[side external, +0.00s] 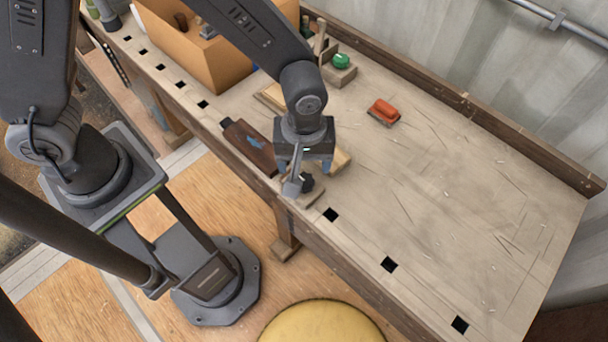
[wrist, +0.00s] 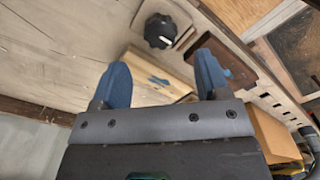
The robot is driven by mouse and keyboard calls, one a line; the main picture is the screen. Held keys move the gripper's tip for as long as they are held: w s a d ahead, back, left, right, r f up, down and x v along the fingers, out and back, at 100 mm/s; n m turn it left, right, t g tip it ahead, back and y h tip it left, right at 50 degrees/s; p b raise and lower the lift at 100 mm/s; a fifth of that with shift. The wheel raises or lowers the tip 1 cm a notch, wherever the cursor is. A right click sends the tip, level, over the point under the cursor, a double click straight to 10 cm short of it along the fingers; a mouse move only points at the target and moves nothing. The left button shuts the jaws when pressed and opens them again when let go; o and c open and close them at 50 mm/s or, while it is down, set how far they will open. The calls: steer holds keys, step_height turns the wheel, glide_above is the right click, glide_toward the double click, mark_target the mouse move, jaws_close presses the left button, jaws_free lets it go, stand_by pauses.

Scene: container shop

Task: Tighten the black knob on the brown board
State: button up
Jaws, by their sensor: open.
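The black knob (side external: 307,182) has a lobed rim and sits on a small pale tan board (side external: 311,194) near the bench's front edge. In the wrist view, the knob (wrist: 160,31) shows beyond the fingertips on its light board (wrist: 182,17). My gripper (side external: 302,176) is right by the knob in the side view, its fingers pointing down and partly hiding it. In the wrist view, my gripper (wrist: 162,75) has its two blue fingers wide apart. Nothing is held between them, and the knob is not between the tips.
A dark brown board (side external: 250,147) with a blue mark lies left of the gripper. A light wood block (side external: 339,160) is close behind it. An orange-red brush-like item (side external: 384,112), a green knob (side external: 341,61) and a cardboard box (side external: 190,50) stand farther back. The right bench is clear.

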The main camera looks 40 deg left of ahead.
mark_target(304, 184)
step_height(304, 184, down, 6)
steer(key=shift+f, duration=0.25)
steer(key=c, duration=0.9)
steer(key=shift+c, duration=0.2)
